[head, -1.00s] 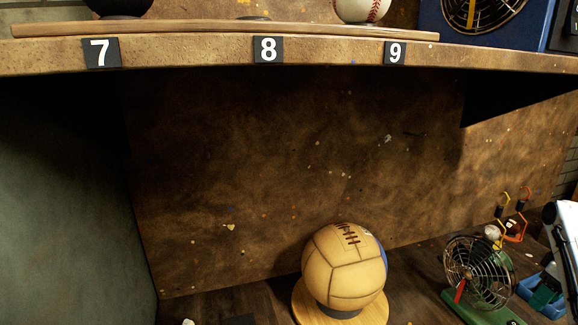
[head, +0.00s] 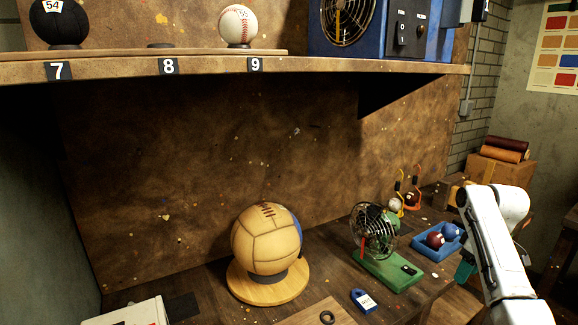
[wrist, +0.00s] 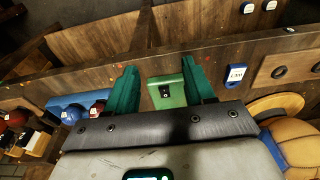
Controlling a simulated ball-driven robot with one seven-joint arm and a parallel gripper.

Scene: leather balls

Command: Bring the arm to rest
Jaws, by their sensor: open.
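My gripper (wrist: 160,82) shows in the wrist view with its two green fingers spread wide apart and nothing between them. In the head view my white arm (head: 497,245) stands at the right, bent at the top. A green part of my gripper (head: 465,268) peeks out to its left, mostly hidden behind the arm, near the bench's right end.
A tan laced ball (head: 266,238) sits on a round wooden stand. A numbered shelf (head: 210,69) with two balls runs above.

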